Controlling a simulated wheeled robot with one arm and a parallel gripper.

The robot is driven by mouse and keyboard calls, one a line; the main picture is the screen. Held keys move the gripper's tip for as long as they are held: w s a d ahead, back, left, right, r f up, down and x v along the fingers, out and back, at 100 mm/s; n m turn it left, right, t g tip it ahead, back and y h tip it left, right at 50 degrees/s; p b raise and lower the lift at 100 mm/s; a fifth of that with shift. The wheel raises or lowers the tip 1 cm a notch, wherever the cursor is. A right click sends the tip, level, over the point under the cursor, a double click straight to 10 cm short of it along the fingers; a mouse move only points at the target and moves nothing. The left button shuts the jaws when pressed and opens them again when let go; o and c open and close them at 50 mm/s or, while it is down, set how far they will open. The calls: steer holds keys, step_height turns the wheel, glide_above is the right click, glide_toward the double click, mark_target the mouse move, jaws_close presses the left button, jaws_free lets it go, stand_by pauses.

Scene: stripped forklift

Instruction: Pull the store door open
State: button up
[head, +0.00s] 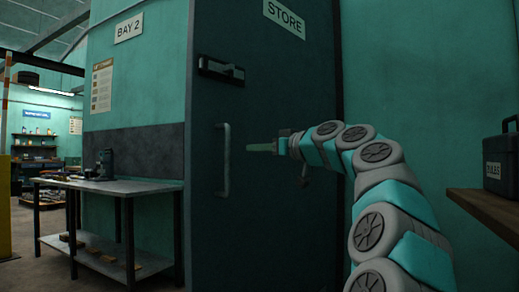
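The store door (270,220) is a tall dark grey-green panel with a STORE sign (284,16) at its top. It looks shut, but I cannot tell whether it is slightly ajar. A pale vertical bar handle (224,160) is on the door's left side. A dark latch-like fitting (221,70) is above it. My gripper (262,147) is right of the handle at about its mid height, pointing left. In the picture a gap separates its tip from the handle. The fingers show edge-on, so their opening is hidden.
A metal workbench (130,184) with tools stands left of the door. A wooden shelf (486,212) with a dark toolbox (500,160) juts out at the right, close to my arm. A yellow post (5,205) is at the far left. Open floor shows at the lower left.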

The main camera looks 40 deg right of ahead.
jaws_close()
steer(key=shift+c, duration=1.3)
jaws_free()
steer(key=o, duration=0.8)
steer(key=shift+s, duration=0.1)
steer(key=shift+s+d, duration=0.2)
steer(key=shift+s, duration=1.7)
steer(key=shift+s+d, duration=0.2)
steer(key=shift+s, duration=1.7)
